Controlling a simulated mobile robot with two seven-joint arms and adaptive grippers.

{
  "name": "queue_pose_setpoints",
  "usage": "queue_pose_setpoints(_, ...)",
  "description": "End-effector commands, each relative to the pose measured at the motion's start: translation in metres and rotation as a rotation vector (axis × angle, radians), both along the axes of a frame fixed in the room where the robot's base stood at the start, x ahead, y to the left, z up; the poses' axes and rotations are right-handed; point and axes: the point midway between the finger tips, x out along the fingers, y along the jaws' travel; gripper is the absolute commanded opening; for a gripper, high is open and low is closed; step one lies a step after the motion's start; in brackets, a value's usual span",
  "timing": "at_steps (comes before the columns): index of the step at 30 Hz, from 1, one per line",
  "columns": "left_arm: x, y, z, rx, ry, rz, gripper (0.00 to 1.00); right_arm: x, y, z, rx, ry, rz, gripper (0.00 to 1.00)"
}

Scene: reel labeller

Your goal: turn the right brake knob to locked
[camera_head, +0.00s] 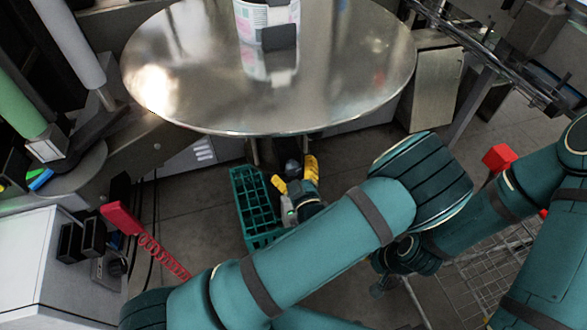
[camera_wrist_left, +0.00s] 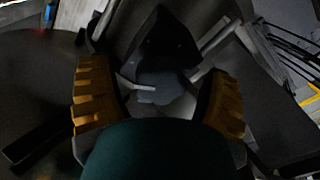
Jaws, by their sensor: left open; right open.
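My left gripper (camera_head: 295,174) is below the front edge of the round metal table, its yellow fingertips apart. A small dark part (camera_head: 292,167) shows between the fingertips, under the table edge; I cannot tell for sure that it is the right brake knob. In the left wrist view my left gripper (camera_wrist_left: 160,98) is open, with a yellow finger on each side. A dark, angular part with a blue-grey lower piece (camera_wrist_left: 158,84) lies between the fingers. I cannot tell contact or the knob's setting.
The round metal table (camera_head: 200,90) carries a white labelled reel (camera_head: 250,22). A green crate (camera_head: 246,205) stands on the floor close left of my left gripper. A wire rack (camera_head: 480,270) is at the lower right.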

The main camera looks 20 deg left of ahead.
Motion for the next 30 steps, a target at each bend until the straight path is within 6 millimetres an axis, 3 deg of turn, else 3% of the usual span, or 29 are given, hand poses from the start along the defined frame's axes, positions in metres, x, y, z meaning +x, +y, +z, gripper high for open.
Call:
queue_pose_setpoints(6, 0.0002, 0.0001, 0.0001, 0.0, 0.0, 0.0, 0.78, 0.0, 0.0, 0.0001, 0.0, 0.0, 0.0, 0.67)
queue_pose_setpoints(12, 0.0, -0.0001, 0.0, -0.001, -0.001, 0.0, 0.08, 0.0, 0.0, 0.0001, 0.0, 0.0, 0.0, 0.67)
queue_pose_setpoints(23, 0.0001, 0.0, 0.0004, 0.029, 0.018, 0.001, 0.08, -0.0001, 0.0001, 0.0004, 0.0, 0.0, 0.0, 0.67)
queue_pose_setpoints(30, 0.0002, 0.0002, 0.0008, 0.139, 0.092, 0.001, 0.08, -0.0004, 0.0001, 0.0017, 0.0, 0.001, 0.0, 0.67)
